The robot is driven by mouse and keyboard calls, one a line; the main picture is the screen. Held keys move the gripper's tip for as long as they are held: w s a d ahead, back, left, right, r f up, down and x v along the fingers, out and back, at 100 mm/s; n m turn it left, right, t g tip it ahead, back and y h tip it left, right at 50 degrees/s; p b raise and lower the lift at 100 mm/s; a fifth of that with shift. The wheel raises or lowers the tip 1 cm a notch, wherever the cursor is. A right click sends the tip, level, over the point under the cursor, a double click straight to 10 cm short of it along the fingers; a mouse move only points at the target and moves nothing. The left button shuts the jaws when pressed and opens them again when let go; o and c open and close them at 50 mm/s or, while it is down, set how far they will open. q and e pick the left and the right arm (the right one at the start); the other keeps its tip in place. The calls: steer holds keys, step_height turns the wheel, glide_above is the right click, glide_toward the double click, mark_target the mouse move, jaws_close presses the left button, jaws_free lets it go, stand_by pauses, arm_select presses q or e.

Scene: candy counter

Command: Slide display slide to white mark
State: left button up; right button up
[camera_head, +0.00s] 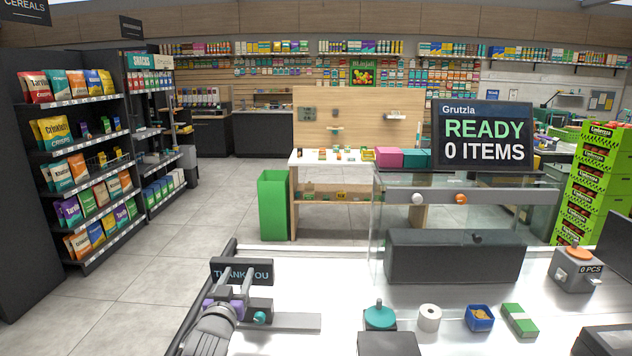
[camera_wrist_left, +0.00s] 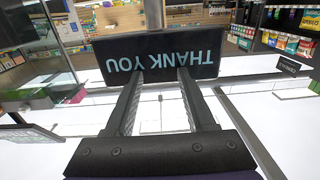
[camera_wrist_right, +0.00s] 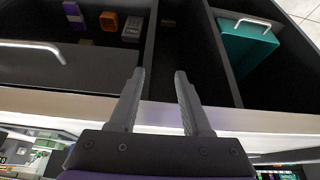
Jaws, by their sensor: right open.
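A black THANK YOU sign (camera_head: 241,272) stands at the counter's left end. It fills the upper middle of the left wrist view (camera_wrist_left: 160,55), upside down, with a grey post behind it. My left gripper (camera_wrist_left: 160,78) is open, its fingertips at the sign's edge with nothing visible between them; whether they touch it is unclear. A grey plate (camera_head: 292,322) with a teal knob (camera_head: 260,317) lies beside the gripper. An orange knob (camera_head: 461,198) and a white knob (camera_head: 418,198) show on the glass case. I cannot tell which part is the display slide. My right gripper (camera_wrist_right: 159,75) is open and empty.
A teal-topped device (camera_head: 380,316), a white roll (camera_head: 430,316), a blue box (camera_head: 479,317) and a green-and-white block (camera_head: 519,320) stand on the counter. The right wrist view shows dark compartments, one with a teal bin (camera_wrist_right: 247,48).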

arm_select(q)
steer(key=shift+w+d+r, duration=0.2)
steer(key=shift+w+r, duration=0.3)
steer(key=shift+r, duration=0.15)
steer(key=shift+c, duration=1.1)
arm_select(e)
steer(key=shift+r, duration=0.1)
arm_select(q)
steer(key=o, duration=0.6)
steer(key=shift+s+d+f, duration=0.1)
steer(key=shift+s, duration=0.1)
arm_select(e)
steer(key=shift+w, duration=0.15)
arm_select(q)
steer(key=shift+s+d+f+h, duration=0.15)
steer(key=shift+s+f+h, duration=0.15)
steer(key=shift+s+f, duration=0.15)
steer(key=s, duration=0.4)
steer(key=shift+s+a, duration=0.2)
steer(key=shift+a, duration=0.05)
arm_select(e)
steer(key=shift+w+d, duration=0.1)
steer(key=shift+w, duration=0.4)
arm_select(q)
steer(key=shift+f, duration=0.1)
